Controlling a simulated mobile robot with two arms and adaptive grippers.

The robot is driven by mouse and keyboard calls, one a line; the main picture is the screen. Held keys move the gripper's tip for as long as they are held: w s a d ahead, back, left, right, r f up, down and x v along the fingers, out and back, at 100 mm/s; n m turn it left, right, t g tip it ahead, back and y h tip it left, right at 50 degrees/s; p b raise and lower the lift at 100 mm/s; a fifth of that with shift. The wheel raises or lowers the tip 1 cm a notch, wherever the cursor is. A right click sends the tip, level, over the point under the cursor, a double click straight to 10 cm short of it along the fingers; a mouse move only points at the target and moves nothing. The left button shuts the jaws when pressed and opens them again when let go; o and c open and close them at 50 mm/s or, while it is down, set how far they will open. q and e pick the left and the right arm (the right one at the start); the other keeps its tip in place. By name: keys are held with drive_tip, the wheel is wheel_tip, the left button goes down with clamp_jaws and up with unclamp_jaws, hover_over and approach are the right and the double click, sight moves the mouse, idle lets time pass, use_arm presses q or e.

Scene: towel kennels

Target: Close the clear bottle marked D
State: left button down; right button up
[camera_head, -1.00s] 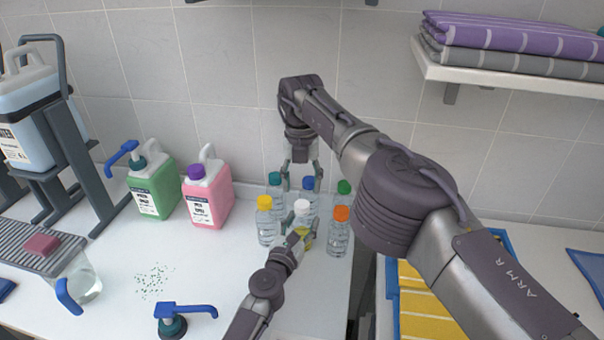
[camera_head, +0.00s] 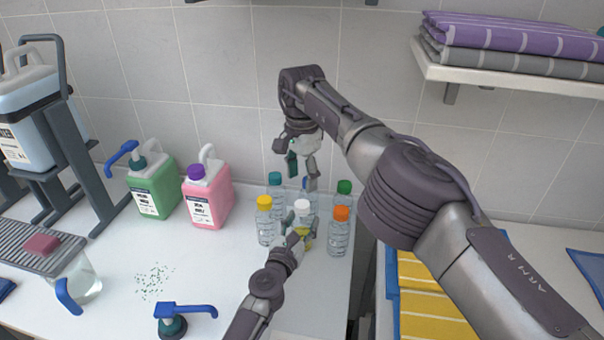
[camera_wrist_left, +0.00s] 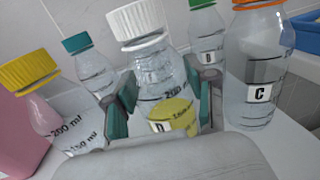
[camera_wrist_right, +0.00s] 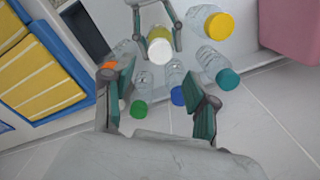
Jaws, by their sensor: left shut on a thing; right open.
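A clear bottle marked D (camera_wrist_left: 150,62) with a white cap and something yellow low inside stands upright; its white cap also shows in the head view (camera_head: 302,205). The cap sits on the neck; I cannot tell how tight it is. My left gripper (camera_wrist_left: 166,100) is shut around its body below the cap. A green-capped bottle (camera_wrist_left: 206,38) behind has a small label, perhaps also D. An orange-capped bottle (camera_wrist_left: 260,60) is marked C. My right gripper (camera_head: 302,172) is open and empty, above and behind the white cap, near the rear bottles.
A yellow-capped bottle (camera_head: 265,228) stands left of the held one; teal-capped (camera_head: 275,190) and blue-capped (camera_wrist_right: 174,74) bottles stand behind. Pink (camera_head: 207,200) and green (camera_head: 154,190) jugs stand farther left. A wall shelf (camera_head: 510,82) holds towels.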

sight(302, 203)
drive_tip(key=n, duration=0.3)
drive_tip(key=shift+r+n, duration=0.15)
drive_tip(key=shift+n, duration=0.15)
drive_tip(key=shift+f, duration=4)
